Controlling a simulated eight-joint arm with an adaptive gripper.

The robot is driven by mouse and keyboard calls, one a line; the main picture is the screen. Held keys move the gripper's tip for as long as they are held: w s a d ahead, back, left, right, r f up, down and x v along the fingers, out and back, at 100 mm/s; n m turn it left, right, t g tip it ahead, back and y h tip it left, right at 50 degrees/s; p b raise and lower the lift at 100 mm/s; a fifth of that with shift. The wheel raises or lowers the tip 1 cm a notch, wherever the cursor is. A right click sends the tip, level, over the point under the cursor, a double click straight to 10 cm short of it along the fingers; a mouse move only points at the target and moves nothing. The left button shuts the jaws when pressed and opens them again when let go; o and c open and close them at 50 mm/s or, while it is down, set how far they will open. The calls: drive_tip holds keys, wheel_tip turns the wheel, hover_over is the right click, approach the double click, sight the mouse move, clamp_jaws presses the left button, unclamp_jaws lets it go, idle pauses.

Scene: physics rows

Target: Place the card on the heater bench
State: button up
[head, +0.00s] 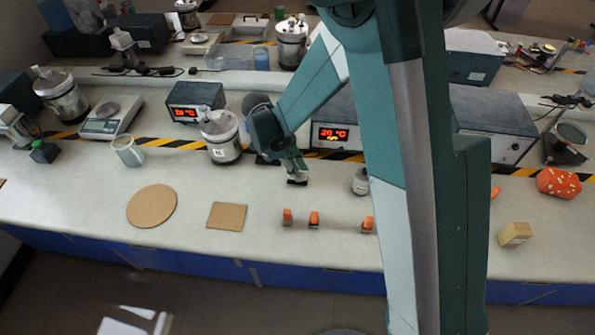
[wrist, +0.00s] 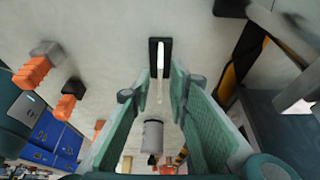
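A thin pale upright piece, likely the card (wrist: 159,84), stands edge-on in a dark slotted holder (wrist: 153,55) in the wrist view. In the head view, the holder (head: 297,182) is a small dark block under my gripper (head: 295,172). In the wrist view, my gripper (wrist: 161,82) has its fingers apart on either side of the pale piece, with gaps visible. Nothing on view is clearly the heater bench. Grey boxes with red temperature displays stand behind: a smaller one (head: 197,98) and one (head: 335,134) partly hidden by my arm.
A round cork mat (head: 152,206) and a square one (head: 227,216) lie at front left. Several small orange-topped blocks (head: 314,219) stand near the front edge. A small bottle (head: 360,182) is right of my gripper. A lidded vessel (head: 220,136) stands to its left.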

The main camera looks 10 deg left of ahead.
sight(288, 178)
drive_tip(key=shift+r, duration=0.1)
drive_tip(key=p+v, duration=0.1)
drive_tip(key=v, duration=1.1)
drive_tip(key=shift+p, duration=0.3)
drive_tip(key=shift+a, duration=0.1)
drive_tip(key=shift+r, duration=0.1)
idle(0.4)
drive_tip(key=s+d+r+n+t+y, duration=0.1)
drive_tip(key=s+d+r+n+y, duration=0.15)
drive_tip(key=d+r+n, duration=0.55)
drive_tip(key=s+d+r+n+t+y, duration=0.15)
drive_tip(key=s+d+r, duration=0.25)
drive_tip(key=d+r, duration=0.55)
drive_tip(key=s+d+n+t, duration=0.4)
drive_tip(key=s+d+n, duration=0.4)
drive_tip(key=s+d, duration=0.5)
drive_tip(key=shift+s+d+r+t, duration=0.25)
drive_tip(key=shift+s+d+t, duration=0.1)
drive_tip(key=shift+d, duration=1.25)
